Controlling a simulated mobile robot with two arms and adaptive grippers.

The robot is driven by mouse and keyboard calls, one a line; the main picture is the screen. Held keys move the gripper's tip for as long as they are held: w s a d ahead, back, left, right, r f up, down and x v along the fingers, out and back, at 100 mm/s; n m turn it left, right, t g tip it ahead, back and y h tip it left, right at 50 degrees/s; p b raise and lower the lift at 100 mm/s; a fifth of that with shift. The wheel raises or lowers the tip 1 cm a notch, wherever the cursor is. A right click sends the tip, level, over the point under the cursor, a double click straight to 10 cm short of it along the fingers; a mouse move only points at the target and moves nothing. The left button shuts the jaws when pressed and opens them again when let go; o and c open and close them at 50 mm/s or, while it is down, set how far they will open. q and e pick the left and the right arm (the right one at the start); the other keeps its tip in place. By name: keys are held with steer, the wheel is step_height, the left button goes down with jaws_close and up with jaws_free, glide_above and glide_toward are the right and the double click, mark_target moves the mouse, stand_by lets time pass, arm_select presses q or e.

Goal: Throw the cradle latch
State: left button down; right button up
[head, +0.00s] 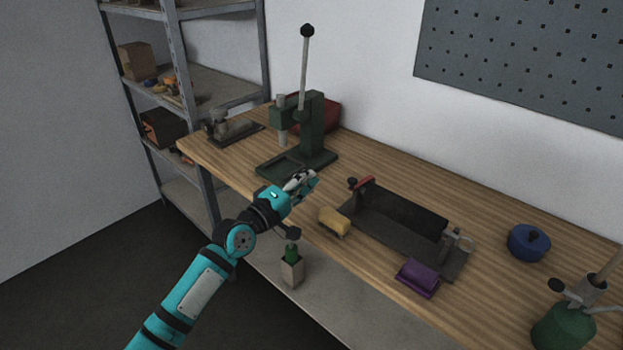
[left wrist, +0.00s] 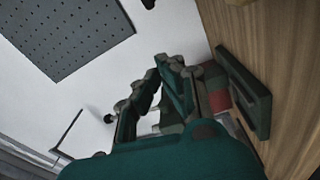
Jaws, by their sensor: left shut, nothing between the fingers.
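A dark grey metal cradle (head: 385,228) lies on the wooden bench, with a long raised back wall. A small red-topped part with a dark knob (head: 361,183) stands at its left end, and a grey metal bracket (head: 457,241) stands at its right end. I cannot tell which of these is the latch. My left gripper (head: 303,181) is shut and empty above the bench's front edge, left of the cradle and apart from it. Its fingers fill the middle of the left wrist view (left wrist: 157,92), where the cradle does not clearly show. My right gripper is out of view.
A green lever press (head: 309,127) stands just behind my left gripper. A blue round pot (head: 528,243) and a green can (head: 563,328) stand to the right. A shelf rack (head: 177,60) is at left.

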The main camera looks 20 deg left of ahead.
arm_select(q)
steer(key=f+x, duration=0.1)
steer(key=x, duration=0.7)
steer(key=s+d+p, duration=0.2)
steer(key=d, duration=0.1)
steer(key=shift+s+d, duration=0.1)
steer(key=shift+s, duration=0.1)
steer(key=shift+s+d+f+p, duration=0.2)
steer(key=shift+s+d+p, duration=0.45)
steer(key=shift+d+p, duration=0.3)
steer(key=shift+a, duration=0.1)
